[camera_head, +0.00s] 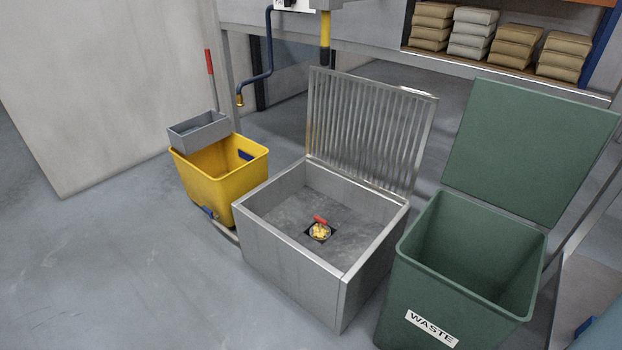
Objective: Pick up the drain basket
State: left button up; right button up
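The drain basket (319,231) sits low in the middle of the floor of an open metal sump box (290,252). It is small and round, with a red handle (320,221) across its top and yellowish pieces in it. A dark square opening shows around it. The sump's ribbed metal lid (368,130) stands raised at its back edge. Neither of my grippers is in view.
A green waste bin (448,285) with its lid (530,150) up stands close on the sump's right. A yellow mop bucket (206,185) stands on its left. A blue pipe (268,50) hangs behind. Open floor lies at the front left.

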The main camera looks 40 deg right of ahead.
aim_at(320, 232)
jog(key=i+z, duration=0.4)
jog(key=i+j+z, duration=0.15)
jog(key=z, duration=0.25)
jog(key=i+j+z, duration=0.25)
jog(key=z, duration=0.2)
jog(key=i+j+z, duration=0.25)
jog(key=z, duration=0.15)
jog(key=i+j+z, duration=0.15)
jog(key=j+z, duration=0.25)
jog(key=i+j+z, duration=0.1)
jog(key=z, duration=0.4)
jog(key=j+z, duration=0.25)
jog(key=z, duration=0.25)
jog(key=j+z, duration=0.2)
jog(key=z, duration=0.3)
jog(key=j+z, duration=0.2)
jog(key=z, duration=0.3)
jog(key=j+z, duration=0.2)
jog(key=z, duration=0.3)
jog(key=k+j+z, duration=0.25)
jog(key=k+j, duration=0.7)
jog(key=k, duration=0.15)
